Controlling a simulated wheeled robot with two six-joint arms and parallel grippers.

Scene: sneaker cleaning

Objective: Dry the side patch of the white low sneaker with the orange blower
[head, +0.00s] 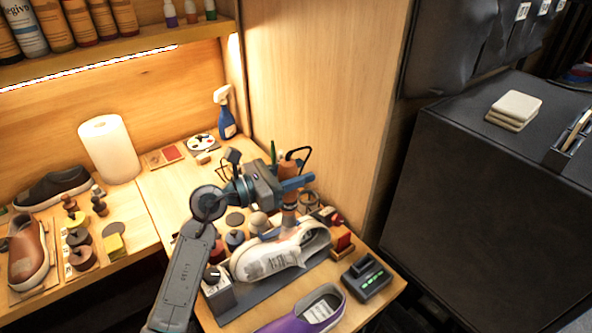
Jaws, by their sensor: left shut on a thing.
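The white low sneaker (246,264) lies on a dark mat (238,306) on the workbench, with a greyish patch (268,263) on the side facing me. My left gripper (291,186) is above the sneaker and shut on the orange blower (289,169). The blower is upright, its lower end pointing down toward the sneaker's upper. Whether its tip touches the shoe I cannot tell. The gripper fingers hide the blower's middle. My right gripper is not in view.
A purple shoe (300,313) lies in front of the sneaker, and a dark device with green lights (366,278) sits to its right. Jars and brushes crowd behind it. A blue spray bottle (226,118) and a paper roll (109,149) stand farther back. A wooden panel (320,100) rises behind the bench.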

